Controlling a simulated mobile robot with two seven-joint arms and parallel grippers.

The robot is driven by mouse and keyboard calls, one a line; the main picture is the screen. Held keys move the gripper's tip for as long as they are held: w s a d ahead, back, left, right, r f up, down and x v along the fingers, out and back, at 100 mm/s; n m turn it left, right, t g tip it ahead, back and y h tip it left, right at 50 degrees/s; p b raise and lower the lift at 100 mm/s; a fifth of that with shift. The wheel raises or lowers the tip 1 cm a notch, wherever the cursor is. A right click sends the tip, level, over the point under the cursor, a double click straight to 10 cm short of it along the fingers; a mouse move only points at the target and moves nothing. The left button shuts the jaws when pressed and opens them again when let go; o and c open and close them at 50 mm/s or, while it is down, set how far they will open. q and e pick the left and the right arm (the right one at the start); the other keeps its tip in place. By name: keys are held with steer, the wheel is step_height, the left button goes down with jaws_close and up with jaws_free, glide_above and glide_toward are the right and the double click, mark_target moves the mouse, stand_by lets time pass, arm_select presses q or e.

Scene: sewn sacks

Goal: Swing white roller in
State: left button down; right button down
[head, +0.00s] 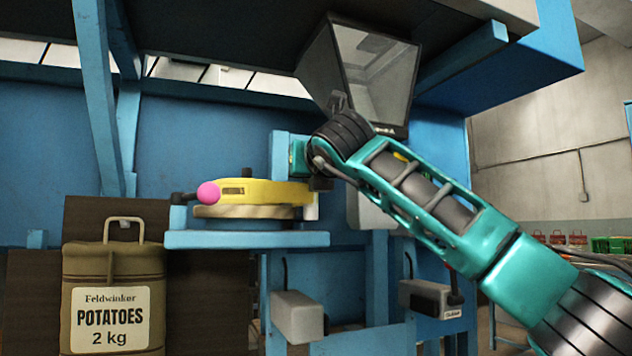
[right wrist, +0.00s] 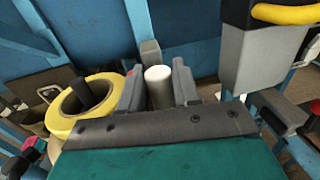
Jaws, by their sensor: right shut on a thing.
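The white roller (right wrist: 158,86) stands between the two grey fingers of my right gripper (right wrist: 158,74) in the right wrist view. The fingers are closed on it from both sides. In the head view my right arm reaches in from the right, and its wrist hides most of the gripper and the roller. A yellow reel (head: 262,192) lies on a blue shelf just left of that wrist. The reel also shows in the right wrist view (right wrist: 66,124), left of the fingers. My left gripper is in neither view.
A potato sack (head: 112,318) with a top handle stands at the lower left. A pink knob (head: 208,194) sticks out left of the reel. The blue shelf (head: 245,239) runs beneath it. A dark-framed screen (head: 372,75) hangs above my arm. Grey boxes (head: 298,317) sit below.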

steer(key=shift+f, duration=0.1)
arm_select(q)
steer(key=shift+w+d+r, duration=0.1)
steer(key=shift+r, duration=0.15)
arm_select(e)
steer(key=c, duration=0.9)
jaws_free()
steer(key=shift+a, duration=0.1)
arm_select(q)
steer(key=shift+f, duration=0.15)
arm_select(e)
steer(key=shift+s, duration=0.1)
steer(key=shift+s+b, duration=0.35)
steer(key=shift+s, duration=0.15)
arm_select(q)
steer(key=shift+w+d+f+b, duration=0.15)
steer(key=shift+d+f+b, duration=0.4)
steer(key=shift+b, duration=0.55)
arm_select(e)
steer(key=s, duration=0.4)
steer(key=s+d, duration=0.1)
steer(key=s, duration=0.2)
steer(key=s+d, duration=0.1)
steer(key=s, duration=0.3)
steer(key=shift+s, duration=0.3)
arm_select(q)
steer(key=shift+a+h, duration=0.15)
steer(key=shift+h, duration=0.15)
